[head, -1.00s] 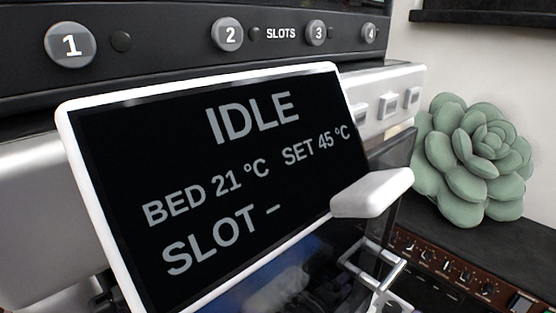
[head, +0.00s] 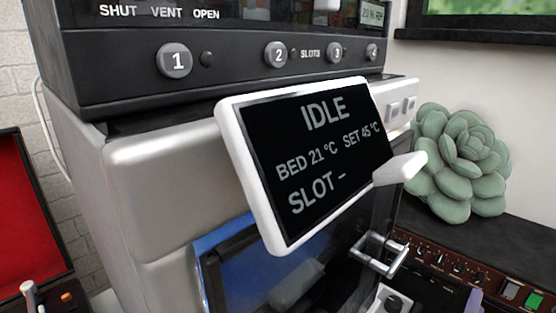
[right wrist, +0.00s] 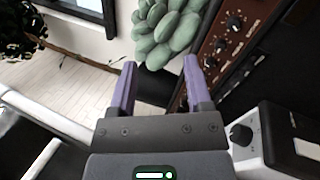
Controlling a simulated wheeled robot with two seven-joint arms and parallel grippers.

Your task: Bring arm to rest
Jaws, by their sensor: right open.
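My right gripper (right wrist: 158,85) is open, with two purple fingers spread apart and nothing between them in the right wrist view. In the head view only a small purple part of my right gripper (head: 473,301) shows at the bottom edge, right of the printer's door handle. The rest of that arm is out of the picture. My left gripper is in neither view.
A printer (head: 160,160) with a tilted screen (head: 325,160) reading IDLE fills the middle. A green succulent (head: 460,165) and a brown knobbed panel (head: 470,272) are at the right. A red-lined case (head: 30,220) is at the left. A white knobbed box (right wrist: 275,140) is near my right gripper.

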